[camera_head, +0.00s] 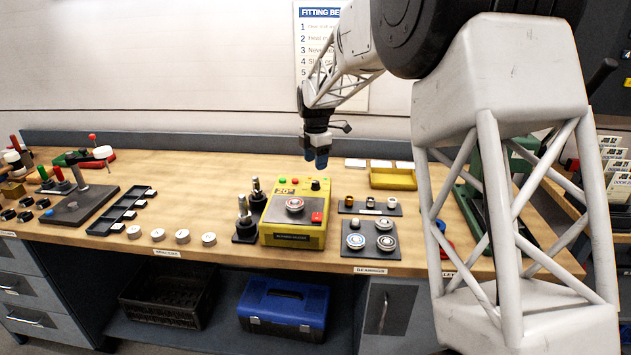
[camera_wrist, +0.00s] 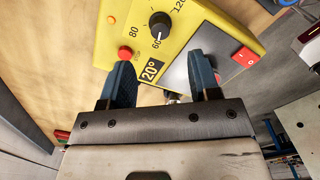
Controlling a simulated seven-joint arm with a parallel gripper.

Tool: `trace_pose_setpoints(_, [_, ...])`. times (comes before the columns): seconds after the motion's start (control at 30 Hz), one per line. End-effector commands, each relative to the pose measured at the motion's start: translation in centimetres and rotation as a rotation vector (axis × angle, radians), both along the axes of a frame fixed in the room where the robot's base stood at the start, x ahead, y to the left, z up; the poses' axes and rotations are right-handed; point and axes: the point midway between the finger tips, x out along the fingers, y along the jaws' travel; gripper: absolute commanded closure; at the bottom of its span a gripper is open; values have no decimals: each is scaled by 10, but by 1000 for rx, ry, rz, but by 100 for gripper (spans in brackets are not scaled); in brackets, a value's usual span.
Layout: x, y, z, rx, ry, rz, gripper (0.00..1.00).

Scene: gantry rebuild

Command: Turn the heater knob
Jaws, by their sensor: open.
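The heater is a yellow box (camera_head: 292,238) on the bench, with a grey top plate, a round part on the plate, a "20°" display and a red switch. Its black knob (camera_head: 315,185) is at the back right of the top. In the wrist view the knob (camera_wrist: 160,25) shows beside dial marks 60, 80 and 120, its white pointer line near 60. My gripper (camera_head: 317,158) is above and behind the heater. In the wrist view its two blue fingers (camera_wrist: 160,82) are apart and empty, with the knob beyond their tips. I see no contact with it.
Two dark fittings (camera_head: 246,215) stand left of the heater. A dark tray with round parts (camera_head: 370,242) lies to its right, and a yellow tray (camera_head: 392,179) is behind that. My arm covers the right part of the bench.

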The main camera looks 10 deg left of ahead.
Motion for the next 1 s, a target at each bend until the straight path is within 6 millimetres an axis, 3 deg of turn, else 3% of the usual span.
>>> trace_pose_setpoints(0.63, [0, 0, -65, 0, 2, 0, 44])
trace_pose_setpoints(1.0, [0, 0, -76, 0, 0, 0, 44])
